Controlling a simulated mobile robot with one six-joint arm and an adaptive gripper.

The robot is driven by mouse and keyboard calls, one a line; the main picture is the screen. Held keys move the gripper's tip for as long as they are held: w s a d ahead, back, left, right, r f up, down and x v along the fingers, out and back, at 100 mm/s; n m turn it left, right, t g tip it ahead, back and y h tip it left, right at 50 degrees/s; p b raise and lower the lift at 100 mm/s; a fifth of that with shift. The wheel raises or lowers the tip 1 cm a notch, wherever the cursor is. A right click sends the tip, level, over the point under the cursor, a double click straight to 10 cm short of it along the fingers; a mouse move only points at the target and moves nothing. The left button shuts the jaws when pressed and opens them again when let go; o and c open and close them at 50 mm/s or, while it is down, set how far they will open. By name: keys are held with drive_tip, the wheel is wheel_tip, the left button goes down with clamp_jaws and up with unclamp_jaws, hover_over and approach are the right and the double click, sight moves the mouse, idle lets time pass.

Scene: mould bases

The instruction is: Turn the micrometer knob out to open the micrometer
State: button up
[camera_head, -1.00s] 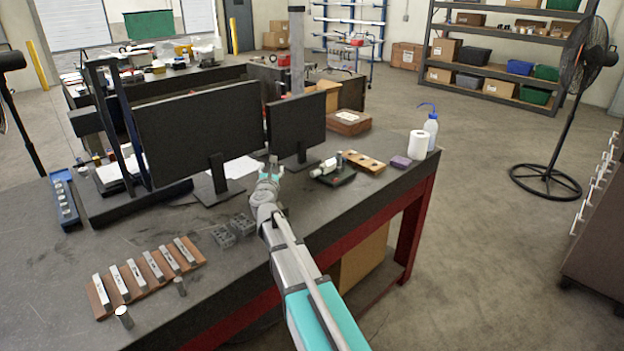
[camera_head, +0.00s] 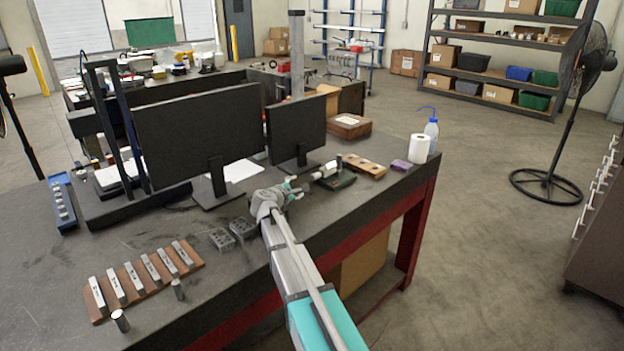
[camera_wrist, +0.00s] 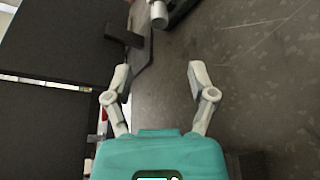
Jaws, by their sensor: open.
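The micrometer (camera_head: 325,170) lies on a dark green base on the bench, to the right of the two monitors. Its silver cylindrical end also shows at the top of the wrist view (camera_wrist: 158,14), and the rest of it is mostly cut off there. My gripper (camera_head: 297,188) is just left of the micrometer and points toward it. In the wrist view the two fingers of my gripper (camera_wrist: 158,72) are spread apart with nothing between them. The silver end is beyond the fingertips, with a gap.
Two black monitors (camera_head: 199,128) stand close behind my gripper. A wooden block with holes (camera_head: 364,167), a purple block (camera_head: 401,164) and a paper roll (camera_head: 419,148) sit right of the micrometer. Grey blocks (camera_head: 232,234) lie left of my wrist.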

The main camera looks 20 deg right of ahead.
sight(313, 178)
drive_tip(key=b+x, duration=0.3)
drive_tip(key=x, duration=1)
drive_tip(key=shift+w+d, duration=0.25)
drive_tip(key=shift+w, duration=0.1)
clamp_jaws()
drive_tip(key=shift+a+f, duration=0.1)
drive_tip(key=shift+a, duration=0.25)
drive_tip(key=shift+d, duration=0.3)
